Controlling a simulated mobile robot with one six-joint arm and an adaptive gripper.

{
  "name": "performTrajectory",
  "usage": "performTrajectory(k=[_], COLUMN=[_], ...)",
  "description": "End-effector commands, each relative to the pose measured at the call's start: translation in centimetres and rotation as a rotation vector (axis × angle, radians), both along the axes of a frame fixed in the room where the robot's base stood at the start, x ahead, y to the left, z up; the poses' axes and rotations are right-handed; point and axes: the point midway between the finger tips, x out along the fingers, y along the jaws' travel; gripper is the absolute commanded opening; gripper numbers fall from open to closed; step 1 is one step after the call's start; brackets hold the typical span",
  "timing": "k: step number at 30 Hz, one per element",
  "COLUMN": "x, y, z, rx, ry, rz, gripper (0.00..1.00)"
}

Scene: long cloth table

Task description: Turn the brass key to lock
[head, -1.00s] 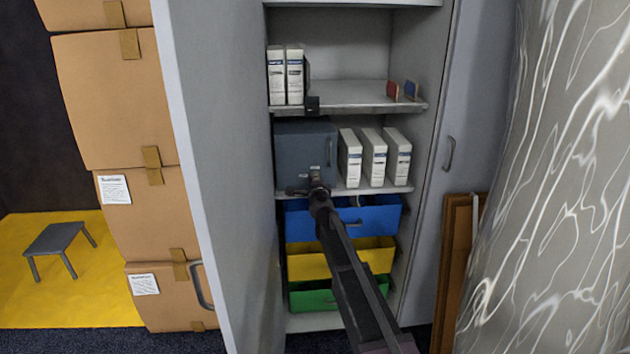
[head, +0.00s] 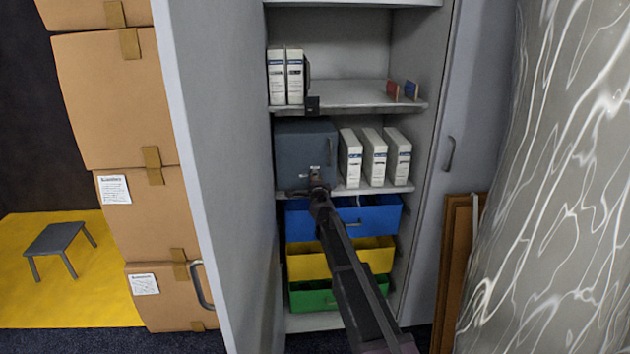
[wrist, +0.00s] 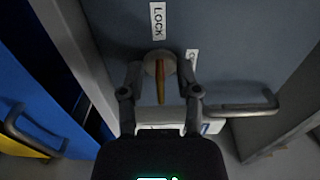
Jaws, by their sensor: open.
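The brass key (wrist: 160,80) sits in a round lock plate on the dark grey box door. In the wrist view a "LOCK" label (wrist: 158,21) is above it, and a second, partly hidden label (wrist: 191,62) is to its right. My gripper (wrist: 160,97) is open, with one finger on each side of the key; I cannot tell whether they touch it. In the head view the grey box (head: 302,150) stands on the cabinet's middle shelf, and my gripper (head: 312,186) is at its lower front, hiding the key.
The box's bar handle (wrist: 240,108) lies close to the right finger in the wrist view. White binders (head: 374,158) stand right of the box. Blue (head: 378,215), yellow (head: 376,250) and green (head: 315,298) bins sit below. The open cabinet door (head: 225,150) bounds the left side.

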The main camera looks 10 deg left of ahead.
Motion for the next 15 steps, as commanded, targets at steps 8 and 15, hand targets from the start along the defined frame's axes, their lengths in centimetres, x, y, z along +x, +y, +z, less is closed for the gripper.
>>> performTrajectory(k=[8,15], x=[-0.6,-3.1], y=[-0.2,-0.9], z=[0.0,0.0], rx=[0.0,0.0], ry=[0.0,0.0], rz=[0.0,0.0], gripper=[0.43,0.43])
